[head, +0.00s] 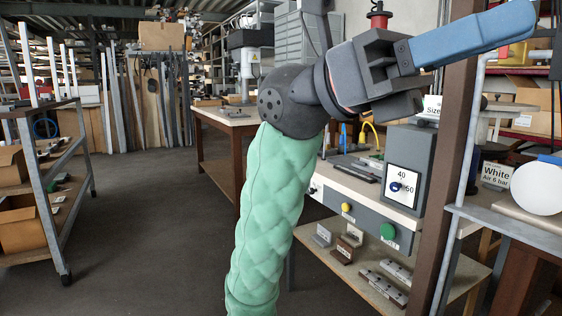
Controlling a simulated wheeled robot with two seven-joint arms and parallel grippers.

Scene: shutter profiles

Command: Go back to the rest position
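My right arm rises from the bottom middle in a green quilted sleeve and bends at a dark wrist joint. My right gripper (512,27) is at the upper right, with a long blue finger pointing right and slightly up. Only one blue finger shows clearly, so I cannot tell how far apart the fingers are. I see nothing held at the visible fingertip. My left arm and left gripper are out of view.
A workbench (372,196) with a control box (408,165) and buttons stands behind my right arm. A brown post (447,170) and a side table with a white globe (538,188) are at right. A shelf cart (47,200) stands at left. The middle floor (150,230) is clear.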

